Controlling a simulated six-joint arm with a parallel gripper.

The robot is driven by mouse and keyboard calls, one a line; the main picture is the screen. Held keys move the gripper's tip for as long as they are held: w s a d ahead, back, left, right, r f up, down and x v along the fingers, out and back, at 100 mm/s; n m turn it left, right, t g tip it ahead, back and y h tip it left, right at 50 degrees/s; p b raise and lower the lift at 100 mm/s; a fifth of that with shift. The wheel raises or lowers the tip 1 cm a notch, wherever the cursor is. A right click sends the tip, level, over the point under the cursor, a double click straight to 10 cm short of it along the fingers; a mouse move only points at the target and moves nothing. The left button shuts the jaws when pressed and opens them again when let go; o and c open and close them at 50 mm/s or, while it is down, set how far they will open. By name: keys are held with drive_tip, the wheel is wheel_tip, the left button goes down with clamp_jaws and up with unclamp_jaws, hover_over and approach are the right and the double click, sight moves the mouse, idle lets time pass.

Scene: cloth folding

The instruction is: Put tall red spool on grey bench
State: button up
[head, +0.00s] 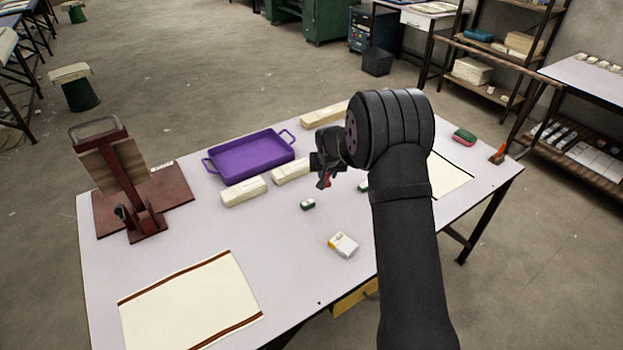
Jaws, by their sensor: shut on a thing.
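My gripper (322,172) is above the middle of the grey bench (290,235), seen from the side with my arm reaching in from the lower right. A small red piece (327,182) shows between its fingers, and the gripper is shut on it. This fits the red spool, but most of it is hidden by the gripper, so its full shape and height cannot be told. No other tall red spool shows on the bench. I cannot tell whether the red piece touches the bench top.
A purple tray (211,164) and pale blocks (244,191) lie behind and left of the gripper. A small green spool (308,204) and a white-yellow box (343,244) lie in front. A dark red press (143,222) stands left. The front middle of the bench is clear.

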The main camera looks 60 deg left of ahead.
drive_tip(key=w+d+r, duration=0.2)
drive_tip(key=d, duration=0.1)
drive_tip(key=shift+w+d+r, duration=0.25)
drive_tip(key=shift+w+r, duration=0.05)
drive_tip(key=shift+w, duration=0.05)
